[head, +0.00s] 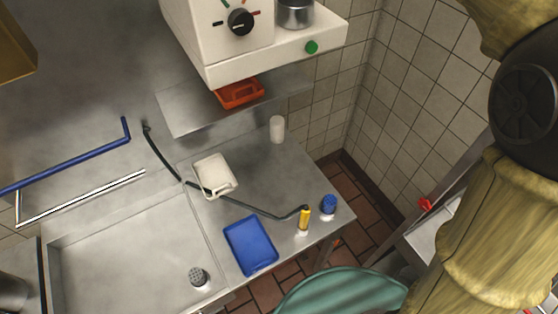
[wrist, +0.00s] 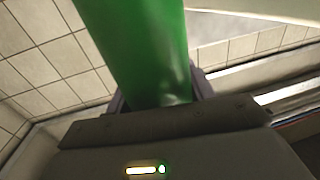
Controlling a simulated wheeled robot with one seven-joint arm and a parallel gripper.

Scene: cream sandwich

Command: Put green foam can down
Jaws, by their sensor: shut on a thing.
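The green foam can (wrist: 140,45) fills the upper middle of the wrist view as a smooth green cylinder, tilted in the picture. My gripper (wrist: 160,96) is shut on it, with a finger on each side of its near end. The can's far end is cut off by the frame's top edge. Neither the held can nor my gripper can be made out in the head view.
The head view shows a steel counter with a sink (head: 130,250), blue tray (head: 250,245), white container (head: 214,175), white cup (head: 277,129), yellow-handled hose (head: 304,218) and blue brush (head: 329,204). Bare steel lies between cup and hose. A teal rounded thing (head: 345,290) is below.

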